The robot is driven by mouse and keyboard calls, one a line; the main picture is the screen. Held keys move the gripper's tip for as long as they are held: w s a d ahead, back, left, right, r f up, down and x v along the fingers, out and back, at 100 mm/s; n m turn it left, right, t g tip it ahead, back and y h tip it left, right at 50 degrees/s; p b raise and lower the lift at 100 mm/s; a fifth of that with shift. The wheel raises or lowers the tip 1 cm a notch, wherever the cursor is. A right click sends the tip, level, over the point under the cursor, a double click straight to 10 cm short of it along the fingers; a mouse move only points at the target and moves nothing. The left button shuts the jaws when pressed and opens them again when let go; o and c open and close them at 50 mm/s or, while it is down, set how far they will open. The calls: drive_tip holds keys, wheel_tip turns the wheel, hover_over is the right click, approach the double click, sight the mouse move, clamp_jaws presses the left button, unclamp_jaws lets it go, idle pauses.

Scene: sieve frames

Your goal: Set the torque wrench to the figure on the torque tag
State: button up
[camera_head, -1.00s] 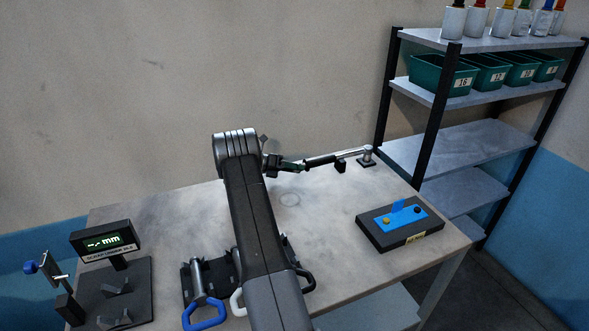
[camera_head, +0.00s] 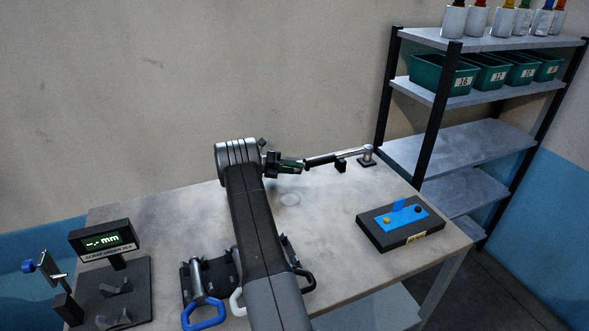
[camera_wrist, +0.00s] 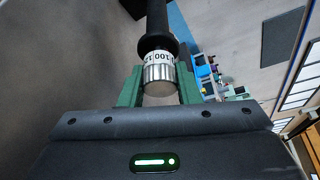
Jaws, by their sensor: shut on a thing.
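The torque wrench (camera_head: 322,160) lies level at the back of the bench, its metal head at the right end by a small dark post and its black handle pointing left. My gripper (camera_head: 291,166) is at the handle's left end, partly hidden by my arm. In the wrist view my gripper (camera_wrist: 160,88) has its green fingers shut on the knurled metal end knob (camera_wrist: 158,68) of the wrench. A white scale ring (camera_wrist: 160,56) above the knob shows a figure that looks like 100. I cannot make out a torque tag with a readable figure.
A blue-topped black tray (camera_head: 398,236) sits at the bench's right. A display (camera_head: 106,241) reading "-.- mm" stands at the left. A rack with blue and white handled tools (camera_head: 203,312) is at the front, partly behind my arm. A shelf rack (camera_head: 462,150) stands right.

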drive_tip(key=o, duration=1)
drive_tip(key=a, duration=0.2)
drive_tip(key=a+b, duration=0.1)
drive_tip(key=a, duration=0.1)
drive_tip(key=a+r+b, duration=0.1)
drive_tip(key=a, duration=0.1)
drive_tip(key=shift+a, duration=0.35)
drive_tip(key=shift+a+r, duration=0.1)
drive_tip(key=shift+a, duration=0.25)
